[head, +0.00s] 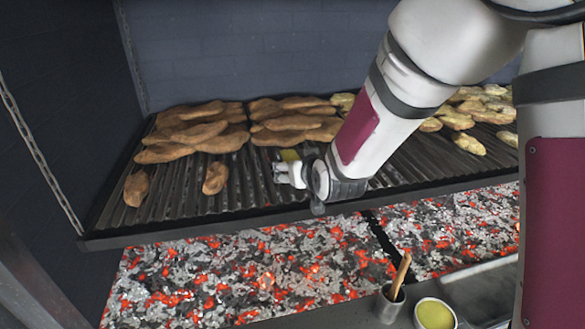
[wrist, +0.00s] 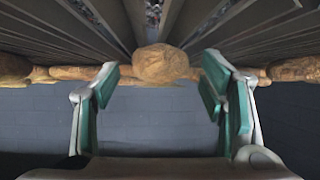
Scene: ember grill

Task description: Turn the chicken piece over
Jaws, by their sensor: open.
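Browned chicken pieces lie on the grill grate. One browned piece (wrist: 160,63) shows end-on in the wrist view, ahead of my gripper (wrist: 159,76) and centred between its green-padded fingers. Neither finger visibly touches it. In the head view my gripper (head: 284,170) is low over the grate, its fingers pointing left, open and empty. A lone browned piece (head: 215,178) lies to its left, and another (head: 136,188) lies farther left. I cannot tell for certain which of these is the piece in the wrist view.
Browned pieces (head: 195,130) (head: 295,120) are heaped behind my gripper; several paler pieces (head: 470,143) lie to the right. Glowing coals (head: 240,275) fill the bed in front.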

